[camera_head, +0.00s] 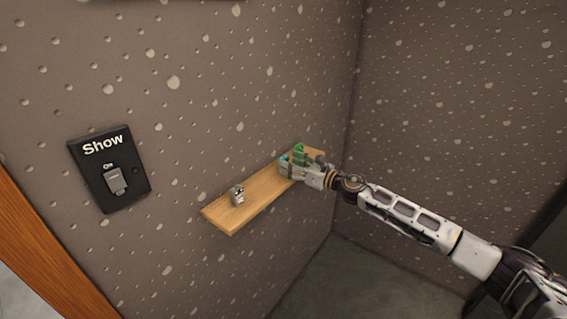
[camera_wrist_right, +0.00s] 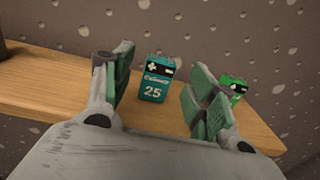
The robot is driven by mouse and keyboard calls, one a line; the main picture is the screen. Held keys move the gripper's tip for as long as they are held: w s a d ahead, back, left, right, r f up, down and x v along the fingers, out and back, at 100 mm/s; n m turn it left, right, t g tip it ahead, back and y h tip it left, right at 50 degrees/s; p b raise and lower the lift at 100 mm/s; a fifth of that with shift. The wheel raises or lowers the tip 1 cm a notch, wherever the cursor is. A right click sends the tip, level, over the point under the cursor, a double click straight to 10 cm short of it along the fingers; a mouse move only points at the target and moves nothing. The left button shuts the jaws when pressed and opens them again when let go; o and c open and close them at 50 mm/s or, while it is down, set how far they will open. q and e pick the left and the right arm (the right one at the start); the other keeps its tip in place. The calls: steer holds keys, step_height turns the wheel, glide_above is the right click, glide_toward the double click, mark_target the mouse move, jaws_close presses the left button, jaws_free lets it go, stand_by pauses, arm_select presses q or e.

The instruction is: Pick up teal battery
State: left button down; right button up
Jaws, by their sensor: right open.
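The teal battery (camera_wrist_right: 154,80), marked 25, stands upright on a wooden shelf (camera_wrist_right: 50,85) in the right wrist view. My right gripper (camera_wrist_right: 154,92) is open, with one finger to each side of the teal battery and no visible contact. In the head view my right gripper (camera_head: 290,164) is over the far end of the shelf, and the teal battery is hard to tell from the fingers there. A green battery (camera_wrist_right: 232,88) stands just right of the right finger in the wrist view. My left gripper is not in view.
A small grey object (camera_head: 238,195) sits on the nearer part of the shelf. A black "Show" switch panel (camera_head: 109,168) is on the pitted wall left of the shelf. The wall runs close behind the shelf. Bare shelf lies between the grey object and my gripper.

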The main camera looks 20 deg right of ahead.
mark_target(286, 158)
steer(key=shift+p+x, duration=0.35)
steer(key=shift+x, duration=1.1)
steer(key=c, duration=1.1)
steer(key=shift+r, duration=0.1)
steer(key=shift+r+p, duration=1.5)
steer(key=shift+r, duration=3.45)
